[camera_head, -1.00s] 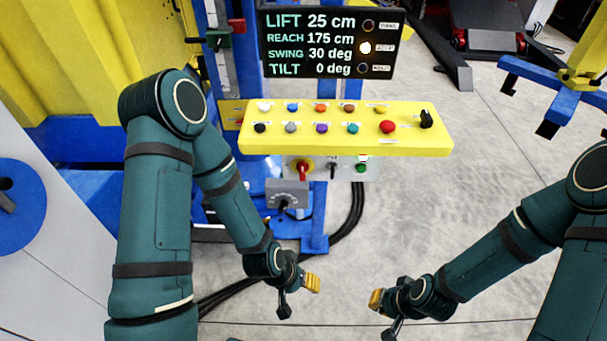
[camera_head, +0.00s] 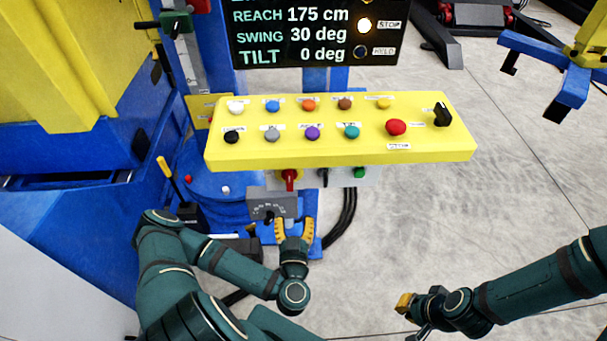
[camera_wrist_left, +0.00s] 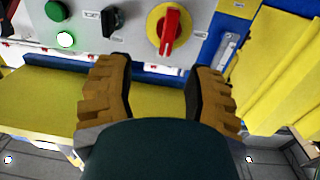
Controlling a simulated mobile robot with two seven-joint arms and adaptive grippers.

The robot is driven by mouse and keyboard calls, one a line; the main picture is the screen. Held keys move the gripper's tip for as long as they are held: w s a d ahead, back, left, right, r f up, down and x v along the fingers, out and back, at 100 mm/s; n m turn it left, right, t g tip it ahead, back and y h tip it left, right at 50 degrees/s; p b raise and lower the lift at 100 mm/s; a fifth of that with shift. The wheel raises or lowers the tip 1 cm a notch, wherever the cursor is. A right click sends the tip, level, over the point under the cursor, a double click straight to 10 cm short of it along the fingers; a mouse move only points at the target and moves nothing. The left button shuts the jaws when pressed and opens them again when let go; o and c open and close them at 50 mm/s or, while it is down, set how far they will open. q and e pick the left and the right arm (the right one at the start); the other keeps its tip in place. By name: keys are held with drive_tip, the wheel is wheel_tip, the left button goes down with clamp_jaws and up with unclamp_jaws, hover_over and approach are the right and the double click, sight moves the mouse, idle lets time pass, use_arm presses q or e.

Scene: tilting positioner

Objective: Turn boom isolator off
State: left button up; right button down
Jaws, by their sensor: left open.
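The isolator switch, a red handle on a yellow disc, sits on a grey panel below the yellow console; in the head view its red handle (camera_head: 289,178) shows partly under the console edge. In the wrist view the red handle (camera_wrist_left: 171,30) stands nearly upright in the picture on its yellow disc. My left gripper (camera_head: 295,229) is open and empty, below the switch in the head view. In the wrist view the open fingers (camera_wrist_left: 162,75) lie to either side of the handle's line, apart from it. My right gripper (camera_head: 408,304) is at the lower right, far from the panel; its jaws are unclear.
The yellow console (camera_head: 340,155) with several buttons overhangs the panel. A black selector (camera_head: 323,177) and a green button (camera_head: 360,172) sit beside the switch. A grey dial box (camera_head: 285,204) is close to my left gripper.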

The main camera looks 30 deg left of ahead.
sight(290, 185)
use_arm(q)
drive_tip(key=shift+y, duration=0.4)
drive_tip(key=b+x, duration=0.1)
drive_tip(key=x, duration=0.8)
drive_tip(key=a+b+x, duration=0.1)
drive_tip(key=x, duration=0.4)
drive_tip(key=shift+s+f+b, duration=0.1)
drive_tip(key=shift+s+b, duration=0.2)
drive_tip(key=shift+b, duration=0.05)
clamp_jaws()
